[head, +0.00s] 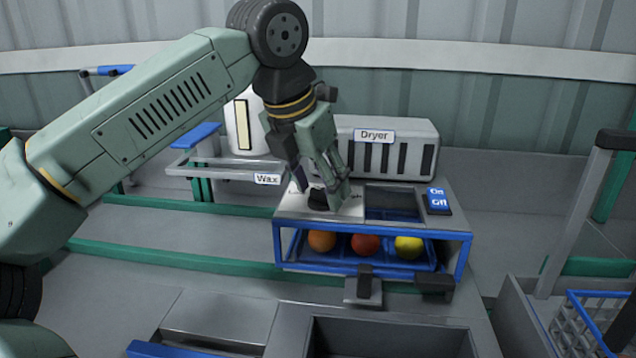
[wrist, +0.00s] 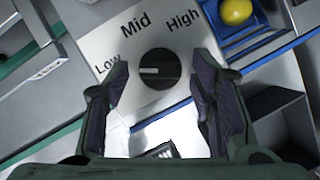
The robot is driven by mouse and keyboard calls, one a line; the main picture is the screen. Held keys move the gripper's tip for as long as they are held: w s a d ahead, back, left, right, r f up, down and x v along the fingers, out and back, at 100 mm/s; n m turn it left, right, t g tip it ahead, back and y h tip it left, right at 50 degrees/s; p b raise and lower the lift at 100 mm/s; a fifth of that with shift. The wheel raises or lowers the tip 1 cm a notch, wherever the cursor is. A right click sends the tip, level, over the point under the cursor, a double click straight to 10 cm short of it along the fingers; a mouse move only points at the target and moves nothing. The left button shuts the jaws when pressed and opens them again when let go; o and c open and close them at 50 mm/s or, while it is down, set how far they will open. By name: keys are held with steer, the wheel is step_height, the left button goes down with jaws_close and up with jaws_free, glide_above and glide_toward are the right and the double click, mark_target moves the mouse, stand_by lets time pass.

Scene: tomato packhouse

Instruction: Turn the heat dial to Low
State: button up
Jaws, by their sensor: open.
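The heat dial (wrist: 160,70) is a round black knob on a pale panel (wrist: 95,35). Low, Mid and High are printed around it. A short white mark on its left side points left, toward the word Low (wrist: 107,66). My gripper (wrist: 158,78) is open, with one finger on each side of the dial; I cannot tell whether either touches it. In the head view, my gripper (head: 327,190) points down over the dial (head: 317,201), which is partly hidden behind the fingers.
The dryer (head: 388,150) stands behind the panel, with an On/Off switch (head: 438,201) at the right. An orange (head: 321,241), a red (head: 365,245) and a yellow tomato (head: 409,247) lie beneath in the blue frame (head: 465,255). A wax station (head: 240,125) is to the left.

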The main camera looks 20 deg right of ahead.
steer(key=v, duration=1.2)
stand_by(0.3)
